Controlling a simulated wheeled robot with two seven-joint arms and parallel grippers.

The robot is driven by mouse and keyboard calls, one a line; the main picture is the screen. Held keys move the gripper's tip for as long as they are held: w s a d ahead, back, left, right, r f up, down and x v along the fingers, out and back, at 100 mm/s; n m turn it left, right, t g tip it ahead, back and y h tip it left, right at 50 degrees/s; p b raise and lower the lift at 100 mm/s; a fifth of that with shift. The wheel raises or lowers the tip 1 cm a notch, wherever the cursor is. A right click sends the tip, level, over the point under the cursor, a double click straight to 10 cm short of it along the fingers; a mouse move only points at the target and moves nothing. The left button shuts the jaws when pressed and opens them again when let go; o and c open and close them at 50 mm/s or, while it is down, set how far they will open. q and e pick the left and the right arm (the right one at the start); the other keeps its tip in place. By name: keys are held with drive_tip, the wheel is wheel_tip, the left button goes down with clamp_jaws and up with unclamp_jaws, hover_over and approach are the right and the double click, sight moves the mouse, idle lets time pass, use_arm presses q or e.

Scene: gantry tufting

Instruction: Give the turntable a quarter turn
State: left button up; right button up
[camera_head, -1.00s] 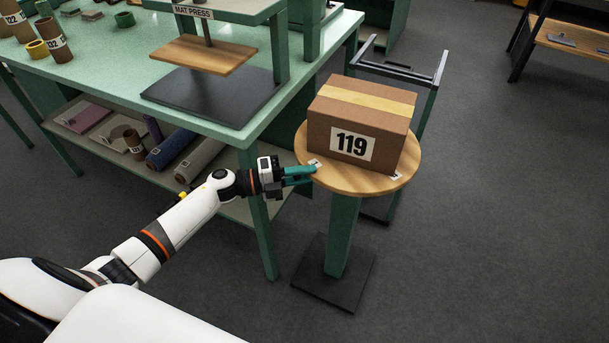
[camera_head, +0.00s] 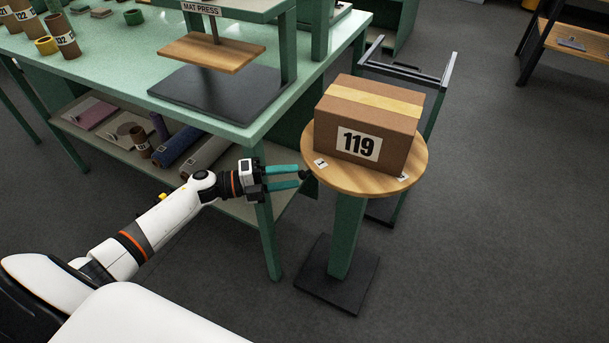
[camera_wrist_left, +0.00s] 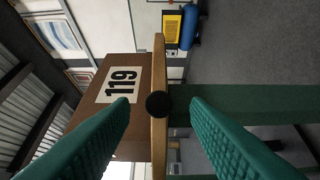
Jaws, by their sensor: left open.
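The turntable is a round wooden top (camera_head: 336,181) on a green post with a dark square base. A brown carton (camera_head: 368,125) with yellow tape and a "119" label sits on it; the carton also shows sideways in the left wrist view (camera_wrist_left: 107,92). A small dark round knob (camera_wrist_left: 159,104) is on the turntable's rim. My left gripper (camera_head: 299,176) is open, its two teal fingers pointing at the rim's left side. In the left wrist view the knob lies in line with the gap between the fingertips; I cannot tell whether they reach past it. My right gripper is out of view.
The green mat-press table (camera_head: 108,58) stands left of the turntable, its leg close behind my left wrist. A dark metal frame (camera_head: 408,67) stands behind the turntable. The floor to the right is clear.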

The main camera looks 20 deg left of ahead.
use_arm(q)
drive_tip(key=v, duration=0.6)
drive_tip(key=shift+a+b, duration=0.2)
drive_tip(key=shift+b, duration=0.1)
drive_tip(key=shift+s, duration=0.15)
